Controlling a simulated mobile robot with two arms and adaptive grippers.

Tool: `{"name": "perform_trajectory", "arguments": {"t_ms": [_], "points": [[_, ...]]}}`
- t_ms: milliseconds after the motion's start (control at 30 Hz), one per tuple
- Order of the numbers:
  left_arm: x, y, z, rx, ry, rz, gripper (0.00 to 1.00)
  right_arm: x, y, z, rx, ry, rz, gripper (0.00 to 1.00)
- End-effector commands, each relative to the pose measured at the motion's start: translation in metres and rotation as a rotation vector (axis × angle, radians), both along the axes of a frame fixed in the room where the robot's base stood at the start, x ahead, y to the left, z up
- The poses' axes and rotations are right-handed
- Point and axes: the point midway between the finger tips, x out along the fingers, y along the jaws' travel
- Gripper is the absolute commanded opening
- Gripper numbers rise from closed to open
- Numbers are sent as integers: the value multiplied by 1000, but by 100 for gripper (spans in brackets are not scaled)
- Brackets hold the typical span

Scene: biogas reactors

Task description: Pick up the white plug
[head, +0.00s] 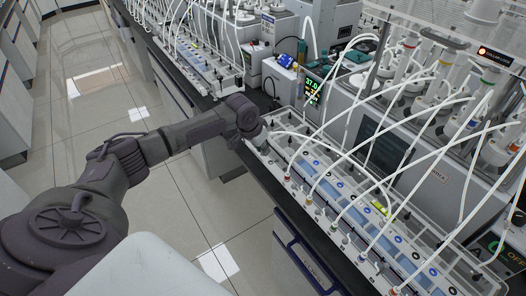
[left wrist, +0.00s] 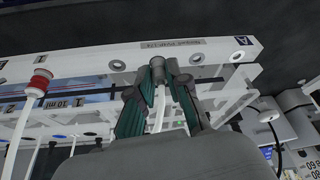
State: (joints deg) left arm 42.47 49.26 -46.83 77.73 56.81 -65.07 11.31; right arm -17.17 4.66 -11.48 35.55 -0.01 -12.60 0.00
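My left gripper (head: 254,138) is at the near left end of the clear tube rack on the bench. In the left wrist view the fingers (left wrist: 165,72) with teal pads lean together, their tips close to each other at the row of holes. A white tube (left wrist: 160,110) runs between the fingers. The small pale plug at its end (left wrist: 157,62) sits between or right at the tips, at the rack's face, and is partly hidden. The tips look closed on it, but contact is hard to see. My right gripper is not in view.
The clear rack (head: 345,212) carries several other white tubes that arch over it. A red-topped fitting (left wrist: 40,82) is left of the fingers. The tiled floor (head: 105,115) left of the bench is clear.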

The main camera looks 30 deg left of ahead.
Motion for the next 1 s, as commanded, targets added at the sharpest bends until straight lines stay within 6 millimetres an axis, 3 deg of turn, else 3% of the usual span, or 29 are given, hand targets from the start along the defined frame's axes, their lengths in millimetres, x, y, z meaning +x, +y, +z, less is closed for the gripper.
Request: {"name": "perform_trajectory", "arguments": {"t_ms": [467,733,1000], "points": [[0,0,4,0,-2,0,1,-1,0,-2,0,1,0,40],[1,0,41,1,-6,-1,1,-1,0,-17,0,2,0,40],[1,-65,77,-3,-6,-7,1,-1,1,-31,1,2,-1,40]]}}
